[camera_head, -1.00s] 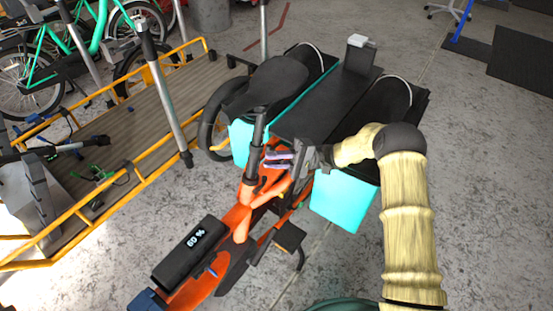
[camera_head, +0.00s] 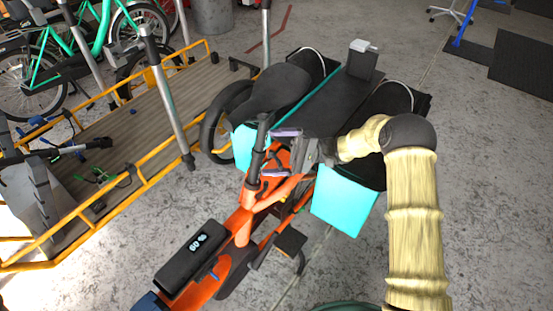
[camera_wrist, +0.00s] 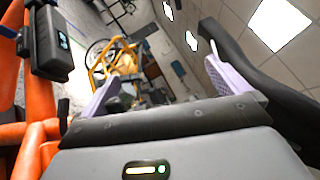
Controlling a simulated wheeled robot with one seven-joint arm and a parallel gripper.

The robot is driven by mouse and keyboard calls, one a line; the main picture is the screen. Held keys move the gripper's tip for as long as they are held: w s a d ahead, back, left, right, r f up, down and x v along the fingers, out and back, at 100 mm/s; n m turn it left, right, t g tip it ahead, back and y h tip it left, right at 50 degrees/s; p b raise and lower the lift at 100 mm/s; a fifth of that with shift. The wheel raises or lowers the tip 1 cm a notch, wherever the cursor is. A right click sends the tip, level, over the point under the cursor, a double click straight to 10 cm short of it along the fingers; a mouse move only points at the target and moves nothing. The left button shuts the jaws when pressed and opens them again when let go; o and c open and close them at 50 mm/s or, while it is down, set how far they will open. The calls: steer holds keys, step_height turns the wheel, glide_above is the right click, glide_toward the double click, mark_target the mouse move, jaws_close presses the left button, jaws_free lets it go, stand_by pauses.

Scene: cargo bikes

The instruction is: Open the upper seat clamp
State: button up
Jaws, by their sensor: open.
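The orange cargo bike (camera_head: 245,222) stands mid-frame in the head view. Its black saddle (camera_head: 275,90) sits on a dark seat post (camera_head: 259,148) that runs down to the orange frame. The clamps on the post are too small and dark to tell apart. My gripper (camera_head: 278,152) is just right of the post, its two pale purple fingers spread apart, one above the other. In the wrist view, the open fingers (camera_wrist: 163,88) stand apart, with the orange frame (camera_wrist: 30,135) at left and the dark saddle (camera_wrist: 245,65) at right. I cannot tell whether a finger touches the post.
Turquoise panniers (camera_head: 343,200) hang beside the bike's black rear rack (camera_head: 338,103), close under my forearm. A display box (camera_head: 190,255) is on the frame in front. A yellow-railed platform (camera_head: 125,115) stands at left.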

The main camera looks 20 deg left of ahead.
steer(key=shift+w+d+r+m+t+p, duration=0.2)
steer(key=shift+r+m+t+p, duration=0.25)
steer(key=shift+r, duration=0.25)
steer(key=shift+s+v, duration=0.25)
steer(key=shift+v, duration=1.3)
steer(key=shift+c, duration=0.4)
steer(key=shift+w+d+f, duration=0.1)
steer(key=shift+d+f, duration=0.05)
steer(key=shift+d, duration=0.6)
steer(key=c, duration=0.9)
steer(key=shift+s+d+f+b+v, duration=0.25)
steer(key=shift+s+v, duration=0.1)
steer(key=shift+v, duration=2.1)
steer(key=shift+s+d+f+b+v, duration=0.15)
steer(key=shift+s+b+v, duration=0.15)
steer(key=shift+v, duration=2.15)
steer(key=shift+s+d+f+b+v, duration=0.25)
steer(key=shift+s+v, duration=0.1)
steer(key=shift+v, duration=2.1)
steer(key=shift+p, duration=0.3)
